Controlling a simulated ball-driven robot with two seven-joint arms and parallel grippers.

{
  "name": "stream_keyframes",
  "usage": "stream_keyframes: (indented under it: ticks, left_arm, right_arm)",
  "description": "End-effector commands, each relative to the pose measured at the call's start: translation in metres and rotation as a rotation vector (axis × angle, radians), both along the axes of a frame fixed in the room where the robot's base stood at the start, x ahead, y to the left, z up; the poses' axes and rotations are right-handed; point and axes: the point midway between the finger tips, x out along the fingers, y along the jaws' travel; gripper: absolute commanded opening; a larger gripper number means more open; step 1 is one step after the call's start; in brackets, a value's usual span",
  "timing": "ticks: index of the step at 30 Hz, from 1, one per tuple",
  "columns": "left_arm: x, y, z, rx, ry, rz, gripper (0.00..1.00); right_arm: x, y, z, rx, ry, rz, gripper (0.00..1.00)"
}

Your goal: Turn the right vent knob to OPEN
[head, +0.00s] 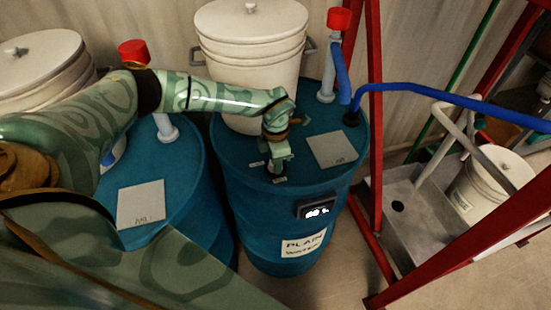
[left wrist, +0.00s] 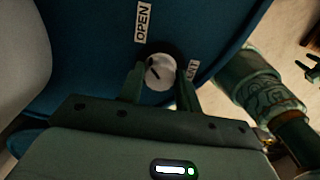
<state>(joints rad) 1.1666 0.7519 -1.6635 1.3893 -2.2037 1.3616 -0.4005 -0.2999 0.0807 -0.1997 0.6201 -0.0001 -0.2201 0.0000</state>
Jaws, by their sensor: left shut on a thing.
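The vent knob (left wrist: 160,72), round and pale with a dark mark towards its upper left, sits on the top of the right blue drum (left wrist: 85,50). An OPEN label (left wrist: 142,22) is above it in the left wrist view; another label (left wrist: 193,70), partly hidden, is to its right. My left gripper (left wrist: 160,85) is shut on the knob, one finger on each side. In the head view, my left gripper (head: 278,168) reaches down to the top of the right drum (head: 235,190), hiding the knob. A dark forked shape at the left wrist view's right edge may be my right gripper; its state is unclear.
A red frame (head: 375,150) and metal tray (head: 408,195) are to the right. The left drum (head: 170,195) stands close beside.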

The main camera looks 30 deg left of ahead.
Motion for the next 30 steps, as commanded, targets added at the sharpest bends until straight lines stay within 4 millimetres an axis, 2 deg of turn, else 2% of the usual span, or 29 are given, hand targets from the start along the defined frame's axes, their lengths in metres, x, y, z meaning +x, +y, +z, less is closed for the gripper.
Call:
stream_keyframes:
  ticks: [9, 10, 12, 23, 26, 30]
  left_arm:
    - [0.002, 0.001, 0.002, 0.0, -0.007, -0.002, 0.11]
    - [0.002, 0.001, 0.002, 0.0, -0.007, -0.002, 0.36]
    - [0.002, 0.001, 0.002, 0.0, -0.007, -0.002, 0.56]
    - [0.001, 0.0, 0.006, 0.0, -0.004, -0.002, 0.56]
    - [0.002, 0.0, 0.02, 0.0, -0.005, -0.002, 0.56]
    - [0.002, 0.0, 0.054, 0.0, -0.008, -0.002, 0.56]
  right_arm:
    - [0.0, 0.0, 0.0, 0.0, 0.0, 0.0, 0.36]
    - [0.0, 0.0, 0.0, 0.0, 0.0, 0.0, 0.36]
    - [0.0, 0.0, 0.0, 0.0, 0.0, 0.0, 0.36]
    - [0.0, 0.0, 0.0, 0.0, 0.0, 0.0, 0.36]
    - [0.0, 0.0, 0.001, 0.0, 0.0, 0.0, 0.36]
    - [0.0, 0.0, 0.002, 0.0, 0.0, 0.0, 0.36]
